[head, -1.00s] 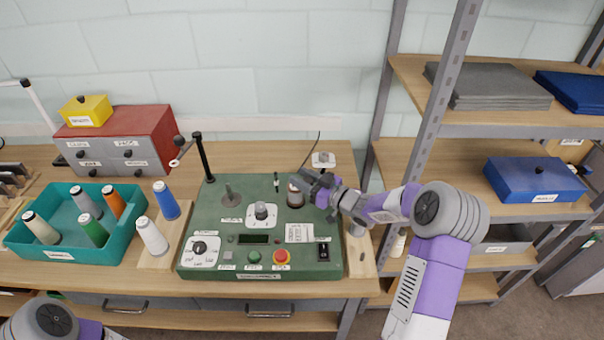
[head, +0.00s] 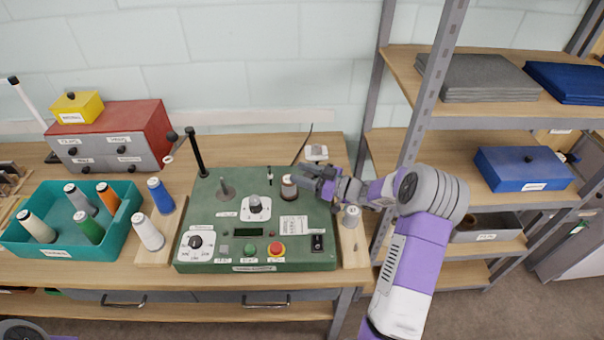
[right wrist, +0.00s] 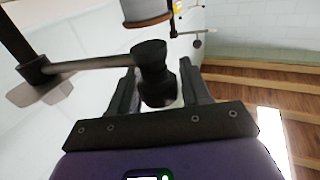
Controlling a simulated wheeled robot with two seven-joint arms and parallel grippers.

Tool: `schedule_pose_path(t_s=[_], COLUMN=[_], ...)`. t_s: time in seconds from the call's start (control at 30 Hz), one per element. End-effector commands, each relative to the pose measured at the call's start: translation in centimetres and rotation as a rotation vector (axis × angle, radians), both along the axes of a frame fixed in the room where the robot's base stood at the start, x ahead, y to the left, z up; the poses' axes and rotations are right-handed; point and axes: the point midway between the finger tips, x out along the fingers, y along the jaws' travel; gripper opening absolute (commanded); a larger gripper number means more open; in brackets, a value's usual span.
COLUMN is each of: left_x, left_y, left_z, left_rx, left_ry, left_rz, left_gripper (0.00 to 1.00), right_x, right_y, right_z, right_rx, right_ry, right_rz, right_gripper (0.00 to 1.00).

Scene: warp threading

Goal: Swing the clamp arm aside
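My right gripper (head: 318,178) is over the right back part of the green machine panel (head: 207,218), just right of a brown-and-grey cone spool (head: 288,188). In the right wrist view, the clamp arm (right wrist: 90,65) is a thin grey rod from a dark collar at the left to a black knob (right wrist: 153,72). The knob sits between the two fingers of my right gripper (right wrist: 160,85), which stand apart on either side of it; firm contact cannot be made out. In the head view my gripper hides the knob. My left gripper is out of view.
A tall black post (head: 197,152) stands at the panel's back left. A teal tray (head: 62,250) of cone spools is at the left. A shelf unit with a grey upright (head: 428,95) stands close to my right arm. A grey spool (head: 352,217) is below my right wrist.

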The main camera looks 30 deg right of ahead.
Motion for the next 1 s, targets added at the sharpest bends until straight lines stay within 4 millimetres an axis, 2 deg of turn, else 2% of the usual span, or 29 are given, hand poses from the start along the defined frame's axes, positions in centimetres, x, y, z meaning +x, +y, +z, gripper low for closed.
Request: schedule_pose_path(t_s=[0.03, 0.07, 0.33, 0.43, 0.57, 0.8, 1.0], left_x=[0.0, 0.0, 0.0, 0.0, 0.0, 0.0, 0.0], left_y=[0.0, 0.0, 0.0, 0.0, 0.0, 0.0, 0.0], left_z=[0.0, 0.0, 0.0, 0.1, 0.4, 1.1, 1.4], left_rx=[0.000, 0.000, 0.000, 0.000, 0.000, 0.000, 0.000], left_ry=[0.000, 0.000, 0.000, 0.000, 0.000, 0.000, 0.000], left_rz=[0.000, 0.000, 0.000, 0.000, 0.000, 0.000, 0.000], left_gripper=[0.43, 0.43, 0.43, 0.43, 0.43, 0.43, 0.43], right_x=[0.0, 0.0, 0.0, 0.0, 0.0, 0.0, 0.0], right_y=[0.0, 0.0, 0.0, 0.0, 0.0, 0.0, 0.0], right_z=[0.0, 0.0, 0.0, 0.6, 2.6, 7.4, 9.6], right_rx=[0.000, 0.000, -0.001, -0.002, -0.004, -0.005, -0.002], right_ry=[0.000, 0.000, 0.001, 0.000, -0.003, -0.003, 0.000], right_rz=[0.000, 0.000, 0.000, 0.000, 0.000, 0.000, -0.001], right_gripper=[0.56, 0.60, 0.60, 0.60, 0.60, 0.60, 0.60])
